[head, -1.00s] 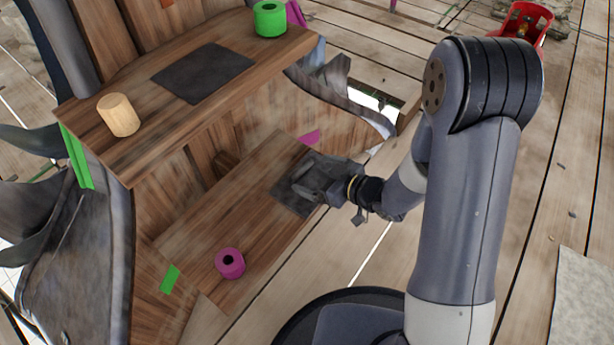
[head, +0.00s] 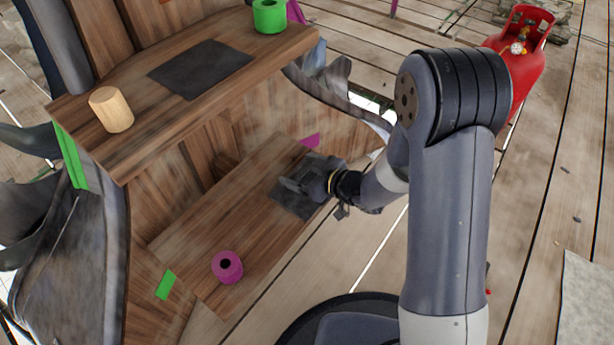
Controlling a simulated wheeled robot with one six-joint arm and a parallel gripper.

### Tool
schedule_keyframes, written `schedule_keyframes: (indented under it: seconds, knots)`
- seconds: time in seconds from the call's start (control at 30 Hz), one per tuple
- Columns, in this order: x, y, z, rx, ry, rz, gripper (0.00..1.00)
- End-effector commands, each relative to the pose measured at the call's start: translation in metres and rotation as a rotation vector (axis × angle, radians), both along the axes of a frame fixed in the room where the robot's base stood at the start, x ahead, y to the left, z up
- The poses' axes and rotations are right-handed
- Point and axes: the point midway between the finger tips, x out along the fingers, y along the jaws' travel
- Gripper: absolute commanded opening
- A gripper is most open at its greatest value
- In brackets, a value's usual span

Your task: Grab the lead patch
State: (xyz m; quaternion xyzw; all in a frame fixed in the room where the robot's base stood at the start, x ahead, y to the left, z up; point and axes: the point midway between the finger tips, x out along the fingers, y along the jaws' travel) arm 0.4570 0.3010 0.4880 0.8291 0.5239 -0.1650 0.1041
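A dark grey, flat square patch (head: 289,207) lies on the lower wooden shelf, partly hidden under my gripper. A larger dark grey sheet (head: 200,69) lies flat on the upper shelf. My gripper (head: 296,186) is over the far part of the lower patch, low and close to the shelf. Its dark fingers blend with the patch, so I cannot tell whether they touch it or how far apart they are.
A magenta roll (head: 227,267) stands on the lower shelf's near end. A wooden cylinder (head: 111,109) and a green roll (head: 269,16) stand on the upper shelf. A red gas cylinder (head: 519,60) stands on the plank floor behind my arm.

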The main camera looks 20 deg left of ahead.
Motion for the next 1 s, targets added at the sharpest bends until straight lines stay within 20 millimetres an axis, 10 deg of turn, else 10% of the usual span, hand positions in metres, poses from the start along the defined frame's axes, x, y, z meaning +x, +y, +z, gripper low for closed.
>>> schedule_keyframes:
  seconds: [0.43,0.67,1.0]
  knots:
    - [0.0,0.0,0.0,0.0,0.0,0.0,0.43]
    - [0.0,0.0,0.002,0.001,-0.002,0.0,0.43]
    - [0.0,0.0,0.061,0.002,-0.005,0.001,0.43]
